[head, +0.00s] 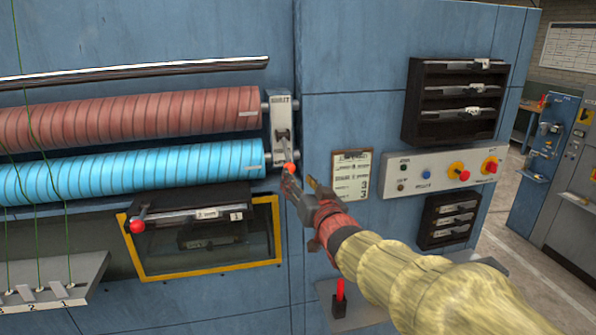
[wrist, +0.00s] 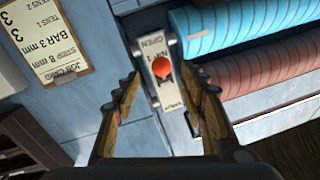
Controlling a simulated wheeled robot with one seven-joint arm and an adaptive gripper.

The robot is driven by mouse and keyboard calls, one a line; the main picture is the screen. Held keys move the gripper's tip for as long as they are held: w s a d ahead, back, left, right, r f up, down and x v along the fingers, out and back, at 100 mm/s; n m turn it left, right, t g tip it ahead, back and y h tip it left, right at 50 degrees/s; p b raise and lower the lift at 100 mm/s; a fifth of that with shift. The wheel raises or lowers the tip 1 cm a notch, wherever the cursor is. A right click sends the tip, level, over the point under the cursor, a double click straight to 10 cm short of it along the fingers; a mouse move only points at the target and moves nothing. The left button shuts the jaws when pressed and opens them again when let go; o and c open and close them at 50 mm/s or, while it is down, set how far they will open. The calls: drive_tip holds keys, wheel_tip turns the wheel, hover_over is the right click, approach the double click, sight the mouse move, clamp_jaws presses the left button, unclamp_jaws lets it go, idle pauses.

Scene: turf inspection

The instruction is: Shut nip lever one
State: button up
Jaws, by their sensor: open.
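Nip lever one has an orange-red knob (head: 289,168) on a short dark arm. It is mounted on a pale upright plate (head: 282,112) at the right ends of the two rollers. In the head view the knob hangs at the plate's lower end, away from the "SHUT" lettering at the top. My gripper (head: 299,183) is just below and right of the knob. In the wrist view my open gripper (wrist: 165,80) has one finger on each side of the knob (wrist: 162,67), with gaps showing. The plate (wrist: 172,98) there reads "NIP 1 OPEN" at the top and "SHUT" lower down.
A red roller (head: 130,118) and a blue roller (head: 130,170) lie left of the plate. A job card (head: 350,175) hangs to the right. A yellow-framed window (head: 205,270) with a second red knob (head: 137,226) is below. A button panel (head: 440,172) is farther right.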

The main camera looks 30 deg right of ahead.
sight(292, 172)
drive_tip(key=w, duration=0.2)
drive_tip(key=w+d, duration=0.1)
drive_tip(key=w, duration=0.2)
drive_tip(key=w+p, duration=0.1)
drive_tip(key=w, duration=0.1)
drive_tip(key=shift+w+d, duration=0.15)
drive_tip(key=shift+c, duration=1.4)
drive_tip(key=c, duration=0.8)
clamp_jaws()
